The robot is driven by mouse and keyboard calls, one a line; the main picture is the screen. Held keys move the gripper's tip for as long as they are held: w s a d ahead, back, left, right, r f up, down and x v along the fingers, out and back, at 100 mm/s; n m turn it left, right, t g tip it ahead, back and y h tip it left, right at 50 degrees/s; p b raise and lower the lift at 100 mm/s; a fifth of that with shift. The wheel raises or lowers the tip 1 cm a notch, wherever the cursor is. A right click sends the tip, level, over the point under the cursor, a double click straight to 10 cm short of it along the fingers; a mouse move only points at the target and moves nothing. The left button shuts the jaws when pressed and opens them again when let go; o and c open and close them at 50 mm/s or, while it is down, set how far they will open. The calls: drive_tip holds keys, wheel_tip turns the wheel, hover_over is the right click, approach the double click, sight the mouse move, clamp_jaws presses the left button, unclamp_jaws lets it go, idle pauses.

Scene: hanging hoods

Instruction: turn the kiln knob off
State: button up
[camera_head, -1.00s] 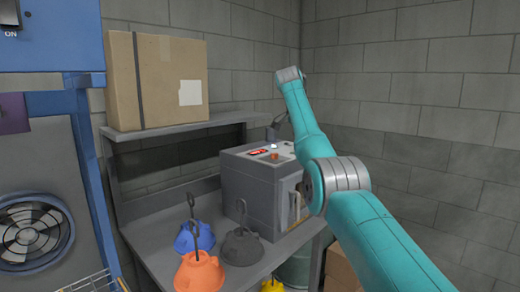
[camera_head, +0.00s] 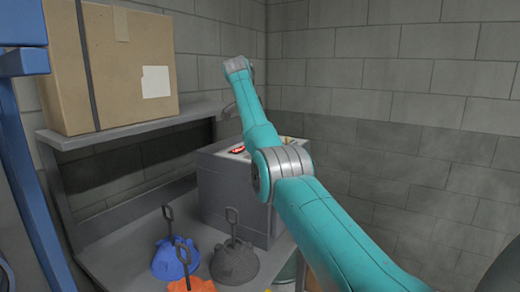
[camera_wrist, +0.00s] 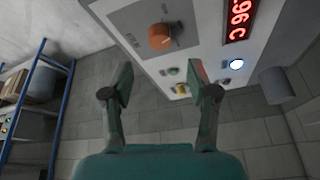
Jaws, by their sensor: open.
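The kiln (camera_head: 232,200) is a grey box on the bench, partly hidden behind my arm in the head view. Its pale control panel (camera_wrist: 205,48) fills the upper part of the wrist view. The round orange knob (camera_wrist: 160,37) is on this panel, beyond my fingertips and roughly centred between them; its pointer setting is too small to read. My gripper (camera_wrist: 160,80) is open and empty, with a gap between its fingers and the knob. A red display (camera_wrist: 239,15) ends in "96 C", its upper part cut off. In the head view my gripper cannot be made out.
The panel also has a lit white button (camera_wrist: 237,62), a green button (camera_wrist: 173,71) and a yellow one (camera_wrist: 181,89). Blue, grey and orange hoods (camera_head: 234,262) with hooks stand on the bench before the kiln. A cardboard box (camera_head: 115,65) sits on the shelf above.

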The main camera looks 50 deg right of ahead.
drive_tip(key=x, duration=0.7)
drive_tip(key=shift+d+f, duration=0.15)
drive_tip(key=shift+f, duration=0.25)
clamp_jaws()
